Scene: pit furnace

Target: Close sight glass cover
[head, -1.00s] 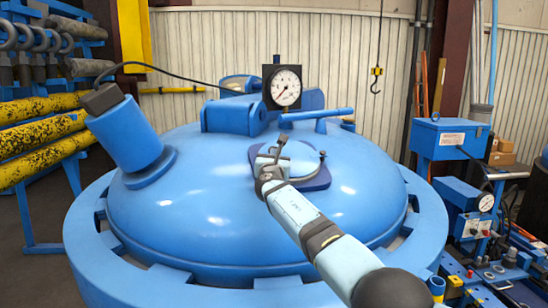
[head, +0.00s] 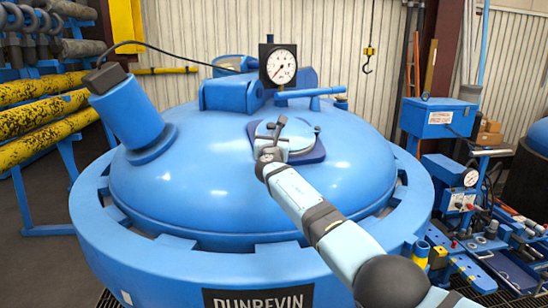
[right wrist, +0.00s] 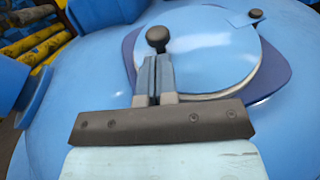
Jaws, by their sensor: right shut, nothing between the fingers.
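The sight glass cover (right wrist: 215,55) is a round light-blue disc. It lies over a dark blue plate (right wrist: 272,82) on the furnace lid and hides most of it. A dark round knob (right wrist: 157,38) stands at its left edge, and a small dark pivot (right wrist: 256,14) is at its far right. In the head view the cover (head: 299,143) is partly hidden by my right gripper (head: 275,143). In the right wrist view that gripper (right wrist: 153,64) is shut and empty, its fingertips just in front of the knob. I cannot tell whether they touch. My left gripper is out of view.
The domed blue lid (head: 200,185) fills the middle. A pressure gauge (head: 281,66) and a blue lever bar (head: 310,92) stand behind the cover. A blue cylinder (head: 127,108) rises at left. Yellow bars are racked far left, and blue boxes stand at right.

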